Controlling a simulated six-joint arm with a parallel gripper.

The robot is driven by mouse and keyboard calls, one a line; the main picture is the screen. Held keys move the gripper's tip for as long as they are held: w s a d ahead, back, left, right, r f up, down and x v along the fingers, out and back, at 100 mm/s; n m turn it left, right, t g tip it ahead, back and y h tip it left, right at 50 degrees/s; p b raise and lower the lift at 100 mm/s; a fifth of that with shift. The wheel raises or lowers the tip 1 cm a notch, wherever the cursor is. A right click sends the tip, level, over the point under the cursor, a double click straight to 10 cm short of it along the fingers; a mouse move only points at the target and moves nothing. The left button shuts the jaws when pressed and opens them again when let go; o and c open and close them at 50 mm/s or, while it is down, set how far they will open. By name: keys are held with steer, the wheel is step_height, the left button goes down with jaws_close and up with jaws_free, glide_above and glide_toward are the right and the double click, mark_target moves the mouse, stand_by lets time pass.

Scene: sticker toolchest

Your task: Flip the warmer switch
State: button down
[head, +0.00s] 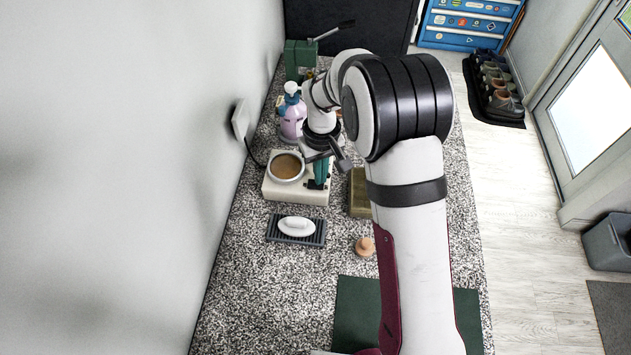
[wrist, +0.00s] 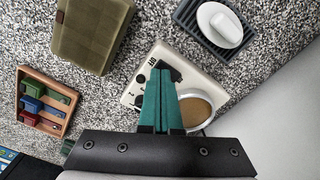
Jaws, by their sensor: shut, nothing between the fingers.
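The warmer (head: 274,194) is a cream box on the counter, with a round pot of brown liquid (head: 286,167) on its top; it also shows in the wrist view (wrist: 157,51). A black switch-like part (wrist: 174,73) shows at the panel's edge, beside my fingertips and partly hidden by them. Dark knobs (wrist: 139,78) sit on the panel to the left of the fingers. My gripper (wrist: 161,72), with teal fingers, is shut and empty over the panel; it also shows in the head view (head: 320,183). I cannot tell whether the fingertips touch the switch.
A white soap bar (head: 297,227) lies on a dark slatted tray (head: 285,238) in front of the warmer. An olive box (wrist: 92,35) and a wooden tray with coloured blocks (wrist: 64,126) lie nearby. A lilac pump bottle (head: 291,120) stands behind. The wall is close on the left.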

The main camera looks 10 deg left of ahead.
step_height(320, 180, up, 6)
stand_by(0.5)
steer(key=s+d+r+m, duration=0.5)
steer(key=s+d+r, duration=0.35)
steer(key=s, duration=0.35)
steer(key=s+d+m+y, duration=0.1)
steer(key=s+d+m, duration=0.2)
steer(key=s, duration=1.3)
steer(key=m, duration=0.3)
steer(key=shift+r+m+y, duration=0.3)
steer(key=shift+r+y, duration=0.05)
steer(key=shift+y, duration=0.05)
